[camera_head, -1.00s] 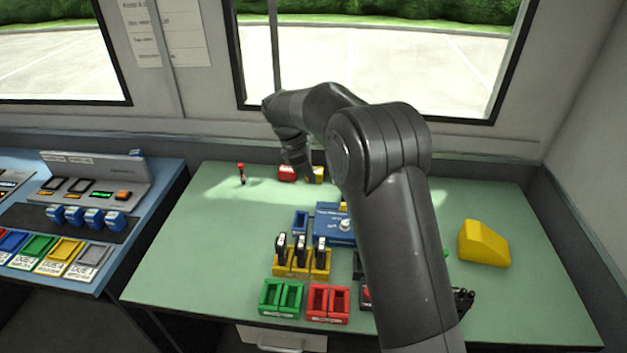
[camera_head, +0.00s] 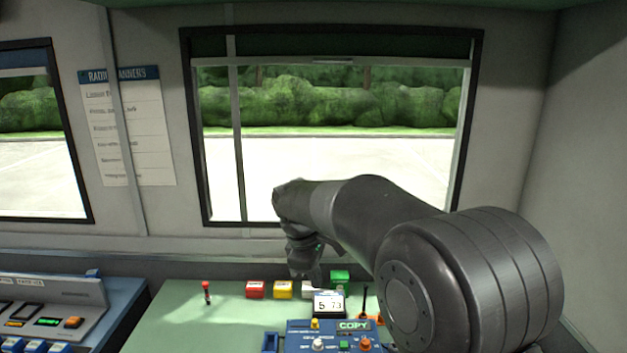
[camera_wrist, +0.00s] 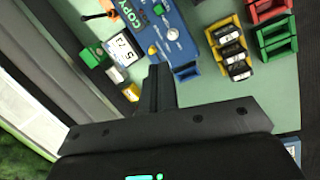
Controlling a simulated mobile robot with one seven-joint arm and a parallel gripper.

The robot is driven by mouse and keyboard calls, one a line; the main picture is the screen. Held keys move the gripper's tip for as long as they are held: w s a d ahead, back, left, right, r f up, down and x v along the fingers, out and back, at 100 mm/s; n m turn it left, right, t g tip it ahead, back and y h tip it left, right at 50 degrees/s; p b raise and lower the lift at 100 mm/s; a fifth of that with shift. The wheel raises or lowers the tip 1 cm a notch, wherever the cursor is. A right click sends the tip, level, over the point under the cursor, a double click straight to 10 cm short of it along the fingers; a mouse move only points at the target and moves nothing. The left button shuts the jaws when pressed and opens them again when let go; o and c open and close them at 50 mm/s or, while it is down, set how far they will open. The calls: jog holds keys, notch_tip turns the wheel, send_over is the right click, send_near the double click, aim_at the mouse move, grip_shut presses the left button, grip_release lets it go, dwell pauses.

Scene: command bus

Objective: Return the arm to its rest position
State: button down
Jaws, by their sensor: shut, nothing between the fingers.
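My arm reaches from the lower right over the green desk (camera_head: 180,320) in the head view, bent at the elbow. My gripper (camera_head: 308,278) hangs pointing down near the back of the desk, close to the window wall. In the wrist view its fingers (camera_wrist: 160,85) are together, with nothing between them. The blue console (camera_head: 300,337) labelled COPY stands just in front of the gripper, and it shows beside the fingers in the wrist view (camera_wrist: 172,30). The arm hides the right part of the desk in the head view.
Red (camera_head: 255,289), yellow (camera_head: 283,290) and green (camera_head: 340,279) blocks line the back of the desk. A small red-topped stick (camera_head: 206,292) stands left of them. A blue control desk (camera_head: 115,300) is at the left.

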jog(key=s+d+r+m+t+y, duration=0.1)
jog(key=s+d+r+m, duration=0.2)
jog(key=s+d+m, duration=0.5)
jog(key=s+d+r+m+t+y, duration=0.1)
jog(key=s+d+r+m+t, duration=0.2)
jog(key=s, duration=0.9)
jog(key=s+d+f+m, duration=0.3)
jog(key=s, duration=0.5)
jog(key=shift+s+d+f, duration=0.35)
jog(key=c, duration=2.2)
grip_release()
